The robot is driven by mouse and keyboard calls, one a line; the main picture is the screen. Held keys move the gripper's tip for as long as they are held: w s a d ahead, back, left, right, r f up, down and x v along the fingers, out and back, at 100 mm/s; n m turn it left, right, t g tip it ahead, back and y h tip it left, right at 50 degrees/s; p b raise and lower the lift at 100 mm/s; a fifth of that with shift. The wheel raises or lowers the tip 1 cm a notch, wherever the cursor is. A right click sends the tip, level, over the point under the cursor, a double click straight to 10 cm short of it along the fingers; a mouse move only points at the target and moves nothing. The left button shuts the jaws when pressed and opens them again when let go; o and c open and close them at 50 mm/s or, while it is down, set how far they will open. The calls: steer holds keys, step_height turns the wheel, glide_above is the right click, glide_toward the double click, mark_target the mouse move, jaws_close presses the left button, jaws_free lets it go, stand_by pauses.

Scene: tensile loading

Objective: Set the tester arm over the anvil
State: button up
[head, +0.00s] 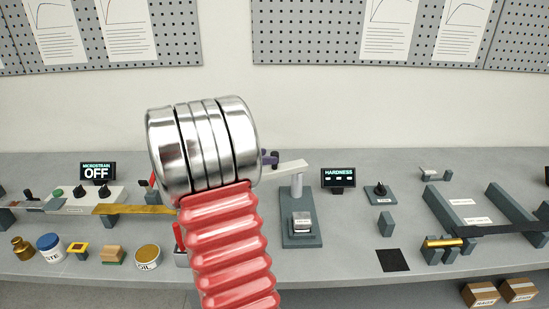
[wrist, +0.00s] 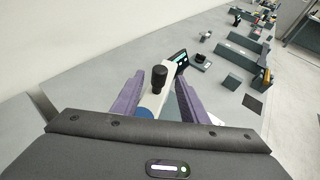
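The hardness tester has a grey base and post. Its white tester arm (head: 292,167) extends left from the post top, off to the side of the anvil. The anvil (head: 302,230) stands in front of the post with a shiny metal block (head: 302,220) on it. My gripper (head: 268,158) is at the arm's free end, mostly hidden by my own arm. In the wrist view, my gripper's purple fingers (wrist: 157,90) are open on either side of a black knob (wrist: 158,77) on the white arm, with visible gaps. Contact is not visible.
A HARDNESS display (head: 339,178) stands right of the tester, with a dial box (head: 381,193) beyond it. A dark block (head: 387,223) and black mat (head: 393,260) lie in front. Jars and a brass-coloured bar (head: 135,209) are at left. The bench front near the tester is clear.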

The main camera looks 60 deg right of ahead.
mark_target(275, 167)
steer(key=shift+x, duration=2.55)
steer(key=shift+c, duration=0.2)
jaws_close()
steer(key=shift+a, duration=0.25)
steer(key=shift+d, duration=0.15)
steer(key=shift+s+d+r, duration=0.1)
steer(key=shift+s, duration=0.05)
